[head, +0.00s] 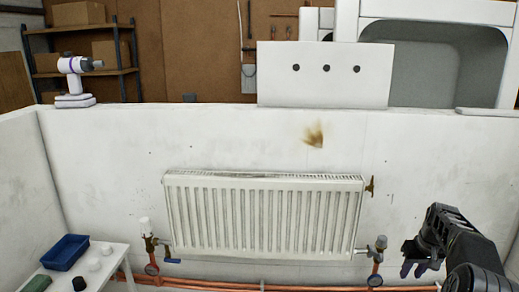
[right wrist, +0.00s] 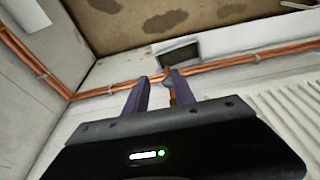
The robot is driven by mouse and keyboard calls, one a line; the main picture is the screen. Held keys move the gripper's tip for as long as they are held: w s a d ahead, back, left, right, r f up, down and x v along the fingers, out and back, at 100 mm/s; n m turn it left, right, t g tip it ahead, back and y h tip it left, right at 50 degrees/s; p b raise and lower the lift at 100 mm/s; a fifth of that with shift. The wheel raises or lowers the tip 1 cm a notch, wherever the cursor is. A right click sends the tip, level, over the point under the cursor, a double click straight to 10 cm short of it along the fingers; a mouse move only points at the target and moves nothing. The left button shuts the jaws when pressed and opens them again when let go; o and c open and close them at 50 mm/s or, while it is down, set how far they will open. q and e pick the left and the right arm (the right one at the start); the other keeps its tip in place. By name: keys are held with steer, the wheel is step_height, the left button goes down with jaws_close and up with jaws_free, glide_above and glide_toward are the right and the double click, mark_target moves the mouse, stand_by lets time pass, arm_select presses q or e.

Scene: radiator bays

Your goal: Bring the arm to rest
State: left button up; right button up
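My right gripper (head: 421,266) is low at the right of the head view, its arm coming in from the lower right corner. It is beside the radiator's right end, apart from it in the picture. In the right wrist view its two purple fingers (right wrist: 158,76) stand apart with nothing held between them. My left gripper is in neither view.
A white radiator (head: 263,215) is on the bay wall, with valves at both lower corners and copper pipes (head: 215,285) below. A small table (head: 111,268) with a blue tray (head: 65,252) stands at lower left. A purple-white drill (head: 77,75) stands on the wall's top.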

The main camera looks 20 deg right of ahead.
steer(key=w+a+f+m+t, duration=0.1)
steer(key=w+a+f, duration=0.15)
steer(key=f, duration=0.35)
steer(key=w+a+f+m+t, duration=0.1)
steer(key=w+a+f, duration=0.1)
steer(key=a+f, duration=0.3)
steer(key=s+a+f+y, duration=0.1)
steer(key=s+a+f, duration=0.1)
steer(key=a+f, duration=0.65)
steer(key=s+a+f+y, duration=0.1)
steer(key=s+a+f, duration=0.3)
steer(key=a, duration=0.8)
steer(key=s+a+f+n+g+y, duration=0.1)
steer(key=s+a+f+n+g, duration=0.1)
steer(key=s+a, duration=1)
steer(key=s+a+f+n+g+y, duration=0.2)
steer(key=s+a+f, duration=0.1)
steer(key=s+a, duration=1)
steer(key=a, duration=0.2)
steer(key=shift+a, duration=0.35)
steer(key=shift+d, duration=0.1)
